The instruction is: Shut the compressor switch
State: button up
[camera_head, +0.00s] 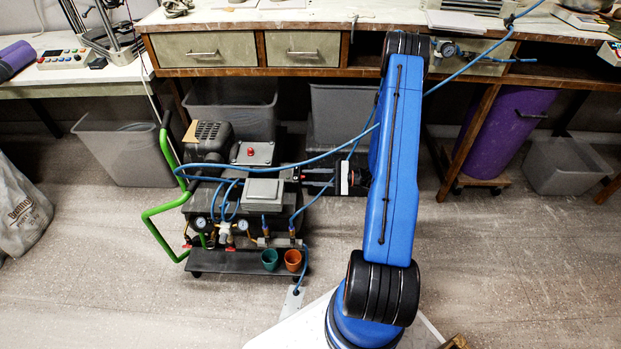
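The compressor (210,140) stands on the floor in front of the workbench, with a black motor and a green handle (158,212). On its top is a grey box with a red button (250,152). Just in front of it is a flat light-grey panel or box (263,190); I cannot tell whether it is a raised cover or a separate box. My gripper (304,179) points left, close to the right of this grey panel. Its two dark fingers look apart, with nothing seen between them. Whether a fingertip touches the panel is unclear.
Blue hoses (320,157) run over the compressor and past my gripper. Gauges (242,225), a green cup (269,259) and an orange cup (292,260) are at its front. The workbench (350,22) stands behind, with grey bins (122,150) beneath.

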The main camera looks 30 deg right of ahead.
jog(key=v, duration=1.7)
jog(key=shift+s, duration=0.2)
jog(key=shift+d, duration=0.15)
jog(key=s+a+r+n+g+h, duration=0.1)
jog(key=a+r+n+g+h, duration=0.35)
jog(key=a+r, duration=0.6)
jog(key=s+a+r+n+g+h, duration=0.1)
jog(key=s+a+r+n+g, duration=0.1)
jog(key=a+r+n+g, duration=0.65)
jog(key=s+a+r+n+t+h, duration=0.1)
jog(key=s+a+r+t+h, duration=0.3)
jog(key=s+r, duration=0.4)
jog(key=s+a+r+n+t+h, duration=0.2)
jog(key=s+a+r+t+h, duration=0.1)
jog(key=s+a+r+h, duration=0.2)
jog(key=s+a+r, duration=0.2)
jog(key=s+r, duration=0.2)
jog(key=r, duration=0.1)
jog(key=shift+r+n+t, duration=0.3)
jog(key=shift+t, duration=0.1)
